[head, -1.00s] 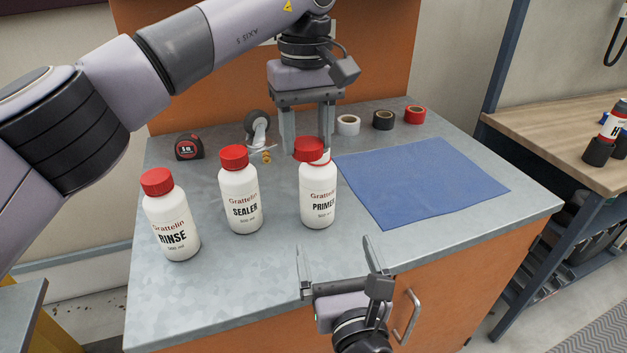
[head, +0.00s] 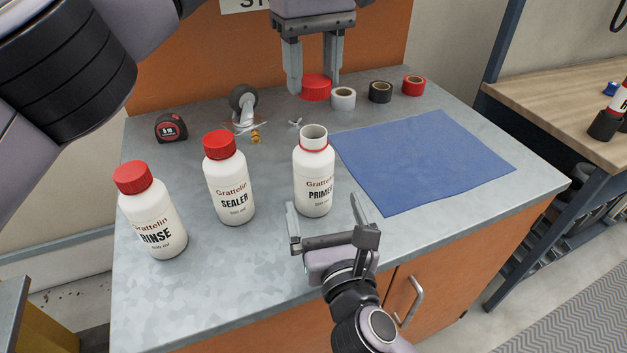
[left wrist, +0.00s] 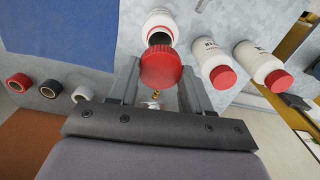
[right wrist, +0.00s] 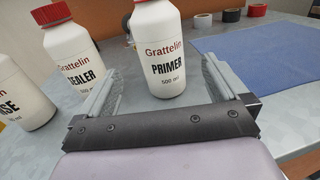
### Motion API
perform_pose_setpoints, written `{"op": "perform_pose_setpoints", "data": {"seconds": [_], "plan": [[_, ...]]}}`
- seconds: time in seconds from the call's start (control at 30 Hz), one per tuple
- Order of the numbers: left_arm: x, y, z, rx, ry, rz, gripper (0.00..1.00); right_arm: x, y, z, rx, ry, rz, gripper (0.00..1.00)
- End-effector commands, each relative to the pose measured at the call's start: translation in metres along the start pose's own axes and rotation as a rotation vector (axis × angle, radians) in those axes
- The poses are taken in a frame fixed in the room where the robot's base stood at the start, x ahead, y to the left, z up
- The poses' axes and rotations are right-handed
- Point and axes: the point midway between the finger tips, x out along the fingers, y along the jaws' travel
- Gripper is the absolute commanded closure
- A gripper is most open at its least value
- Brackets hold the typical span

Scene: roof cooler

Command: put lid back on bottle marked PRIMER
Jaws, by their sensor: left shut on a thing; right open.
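The PRIMER bottle (head: 314,178) stands upright and open on the metal worktop, its dark mouth showing. It also shows in the right wrist view (right wrist: 165,60) and the left wrist view (left wrist: 158,26). My left gripper (head: 312,88) is shut on the red lid (head: 317,86) and holds it above and behind the bottle, clear of the neck. The lid fills the space between the fingers in the left wrist view (left wrist: 161,68). My right gripper (head: 325,220) is open and empty, in front of the bottle, with its fingers pointing towards it.
Capped SEALER (head: 230,185) and RINSE (head: 154,222) bottles stand to the left. A blue cloth (head: 425,160) lies to the right. The front left worktop is clear.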

Motion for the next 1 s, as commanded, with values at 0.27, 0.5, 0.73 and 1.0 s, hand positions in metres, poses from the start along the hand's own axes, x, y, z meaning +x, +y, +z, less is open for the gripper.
{"op": "perform_pose_setpoints", "data": {"seconds": [0.27,0.5,0.73,1.0], "plan": [[0.0,0.0,0.0,0.0,0.0,0.0,0.79,0.048,0.0,0.001,-0.001,-0.001,-0.002,0.0],[0.0,0.0,0.0,0.0,0.0,0.0,0.79,0.086,0.0,0.001,0.001,-0.001,-0.001,0.0],[0.0,0.0,0.0,0.0,0.0,0.0,0.79,0.107,0.0,0.001,0.0,0.0,-0.001,0.0],[0.0,0.0,0.0,0.0,0.0,0.0,0.79,0.112,0.0,0.0,0.0,0.0,-0.001,0.0]]}}
